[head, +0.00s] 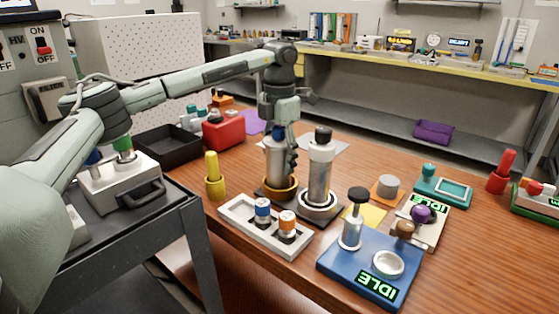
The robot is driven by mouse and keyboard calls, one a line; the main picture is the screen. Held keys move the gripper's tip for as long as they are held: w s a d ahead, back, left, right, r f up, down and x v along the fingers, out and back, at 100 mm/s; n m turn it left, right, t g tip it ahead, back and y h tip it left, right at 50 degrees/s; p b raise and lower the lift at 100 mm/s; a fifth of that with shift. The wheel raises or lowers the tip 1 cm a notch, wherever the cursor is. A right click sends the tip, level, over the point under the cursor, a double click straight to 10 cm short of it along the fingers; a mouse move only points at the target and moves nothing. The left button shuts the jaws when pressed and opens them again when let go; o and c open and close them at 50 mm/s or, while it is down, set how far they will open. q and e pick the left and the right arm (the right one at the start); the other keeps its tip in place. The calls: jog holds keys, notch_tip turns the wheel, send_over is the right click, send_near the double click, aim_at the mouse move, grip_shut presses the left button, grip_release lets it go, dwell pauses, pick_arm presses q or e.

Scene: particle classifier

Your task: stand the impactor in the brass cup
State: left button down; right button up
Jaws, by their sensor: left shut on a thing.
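My left gripper (281,138) points down from above and is shut on the impactor (277,163), a silver cylinder with a bluish top partly covered by the fingers. The impactor is upright. Its lower end is at the brass cup (281,194), a yellow ring on a dark base, and appears to be inside the rim. I cannot tell whether it touches the cup's floor. Just right, a similar silver cylinder with a black cap (321,168) stands in a pale metal cup (319,208). My right gripper is out of view.
A white tray (240,225) with blue and orange capped pieces is in front. A blue IDLE device (345,265) is at front right. A yellow peg (212,170), black bin (165,150) and red box (223,132) are left. Bare wood lies front left.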

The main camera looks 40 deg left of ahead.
aim_at(280, 127)
pick_arm(q)
jog(key=shift+f, duration=0.25)
jog(key=shift+f, duration=0.1)
jog(key=shift+c, duration=2.4)
grip_release()
jog(key=shift+f, duration=0.1)
notch_tip(280, 127, up, 12)
jog(key=shift+r, duration=0.15)
